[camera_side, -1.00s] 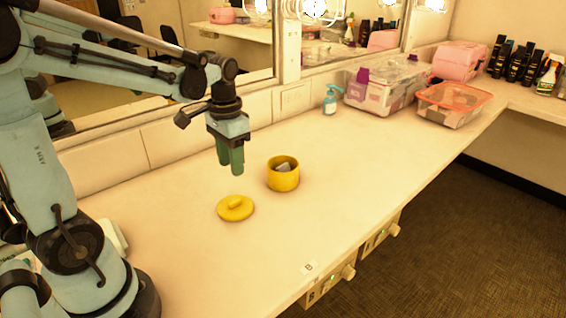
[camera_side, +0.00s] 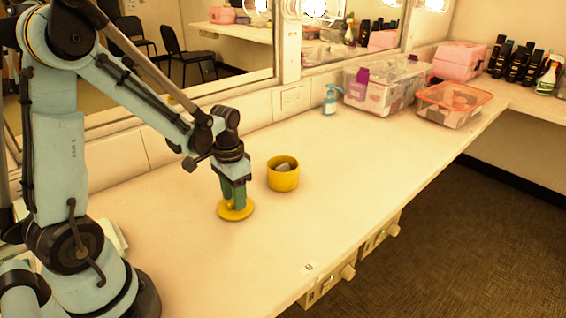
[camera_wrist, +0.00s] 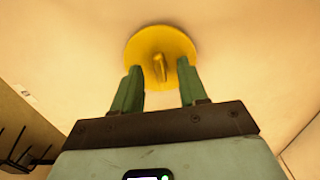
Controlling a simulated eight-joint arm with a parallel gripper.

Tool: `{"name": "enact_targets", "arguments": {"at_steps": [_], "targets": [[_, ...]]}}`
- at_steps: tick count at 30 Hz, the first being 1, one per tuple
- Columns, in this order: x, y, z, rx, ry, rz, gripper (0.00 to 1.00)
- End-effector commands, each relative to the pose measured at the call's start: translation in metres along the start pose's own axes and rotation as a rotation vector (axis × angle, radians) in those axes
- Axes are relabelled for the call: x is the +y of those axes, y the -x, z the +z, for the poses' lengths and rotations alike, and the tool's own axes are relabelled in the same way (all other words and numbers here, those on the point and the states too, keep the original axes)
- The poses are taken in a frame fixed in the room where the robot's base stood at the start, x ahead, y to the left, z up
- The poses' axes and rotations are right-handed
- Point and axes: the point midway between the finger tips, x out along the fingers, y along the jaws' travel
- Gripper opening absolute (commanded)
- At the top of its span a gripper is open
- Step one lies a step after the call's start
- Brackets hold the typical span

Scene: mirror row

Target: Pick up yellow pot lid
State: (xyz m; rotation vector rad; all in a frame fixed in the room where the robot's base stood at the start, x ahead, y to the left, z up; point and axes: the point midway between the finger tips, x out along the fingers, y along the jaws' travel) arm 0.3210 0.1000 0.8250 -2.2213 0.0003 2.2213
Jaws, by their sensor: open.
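The yellow pot lid (camera_side: 246,213) lies flat on the counter with its handle up. My gripper (camera_side: 235,203) is low over it in the side view, hiding most of the handle. In the wrist view the round lid (camera_wrist: 142,45) and its bar handle (camera_wrist: 160,68) show ahead of my gripper (camera_wrist: 160,75). The green fingers are apart, with the handle between them in that view; I cannot tell whether either finger touches it. The yellow pot (camera_side: 283,179) stands open behind and to the right, with something pale inside.
A teal pump bottle (camera_side: 330,101), a clear lidded bin (camera_side: 378,92) and an orange-rimmed box (camera_side: 450,108) stand along the back. The mirror wall (camera_side: 170,140) is behind. The counter (camera_side: 350,170) is clear right of the pot.

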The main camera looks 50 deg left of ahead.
Motion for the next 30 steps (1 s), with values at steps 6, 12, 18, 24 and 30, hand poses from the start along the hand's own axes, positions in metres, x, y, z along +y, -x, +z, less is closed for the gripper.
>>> {"name": "enact_targets", "arguments": {"at_steps": [6,12,18,24,30], "targets": [[0.0001,-0.0068,0.0002,0.0,0.0,0.0,0.43],[0.0001,-0.0066,0.0002,0.0,0.0,0.0,0.35],[0.0001,-0.0064,0.0002,0.0,0.0,0.0,0.04],[0.0001,-0.0064,0.0003,0.0,0.0,0.0,0.0],[0.0001,-0.0062,0.0002,0.0,0.0,0.0,0.0]]}}
